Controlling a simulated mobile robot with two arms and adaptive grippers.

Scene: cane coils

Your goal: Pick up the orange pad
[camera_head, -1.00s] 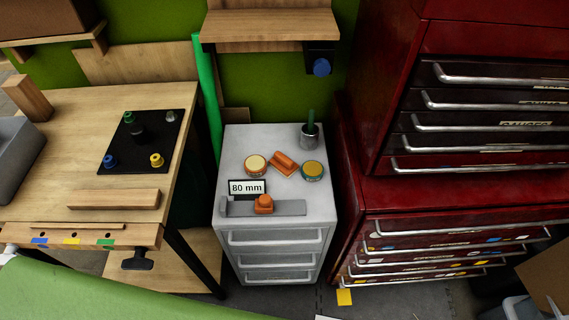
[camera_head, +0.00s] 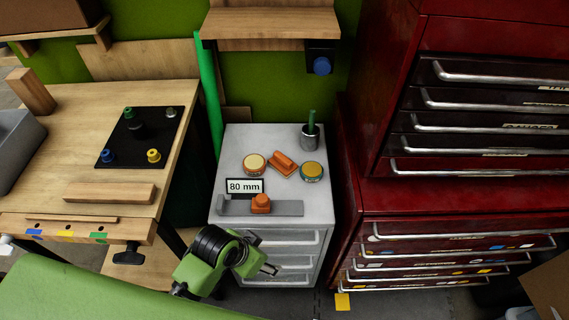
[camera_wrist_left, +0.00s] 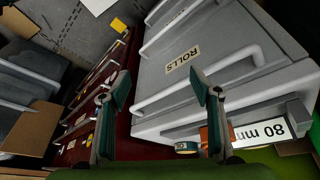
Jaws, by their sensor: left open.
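The orange pad (camera_head: 283,163), a flat piece with a raised grip, lies tilted on top of the grey drawer cabinet (camera_head: 230,157), between two round tins. My left gripper (camera_head: 269,270) is in front of the cabinet's drawers, below its top and apart from the pad. In the left wrist view my left gripper's two fingers (camera_wrist_left: 163,90) are spread with nothing between them, facing the drawer fronts. A sliver of orange shows there beside the right finger; I cannot tell what it belongs to. My right gripper is in neither view.
A tin with a pale lid (camera_head: 254,164) and a tin with a yellow lid (camera_head: 311,171) flank the pad. An 80 mm sign (camera_head: 244,187) and a grey gauge with an orange block (camera_head: 261,204) stand in front. A cup (camera_head: 310,138) is behind; red drawers (camera_head: 450,200) are right.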

